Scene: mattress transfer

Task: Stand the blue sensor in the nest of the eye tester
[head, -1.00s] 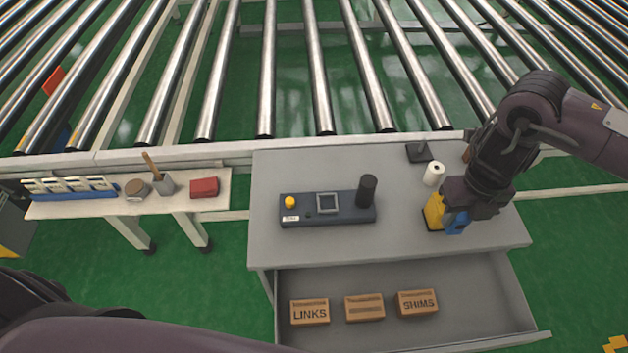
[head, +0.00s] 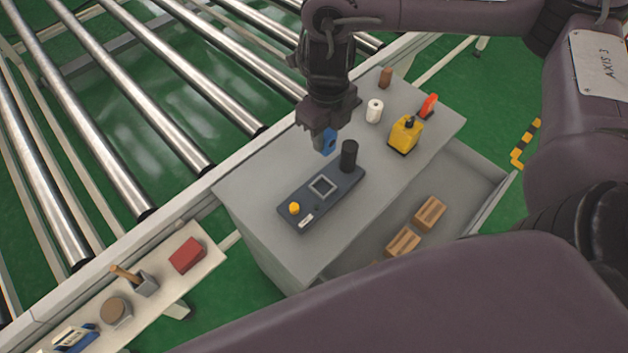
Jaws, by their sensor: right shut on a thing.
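The blue sensor (head: 328,142) is in the jaws of my right gripper (head: 322,138), which points down over the grey bench and hides part of it. The sensor appears to be held above the bench top, just behind the eye tester (head: 291,219). The eye tester is a dark slab with a yellow button, a square frame (head: 322,186) that looks like its nest, and a black cylinder (head: 349,155) at its right end. The square frame looks empty, and the sensor is up and slightly right of it. My left gripper is out of view.
On the bench (head: 255,195) stand a yellow-and-black holder (head: 405,135), a white roll (head: 374,111), a red item (head: 428,105) and a brown piece (head: 385,78). An open drawer (head: 465,170) holds boxes. A side shelf (head: 205,275) carries a red box (head: 187,256).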

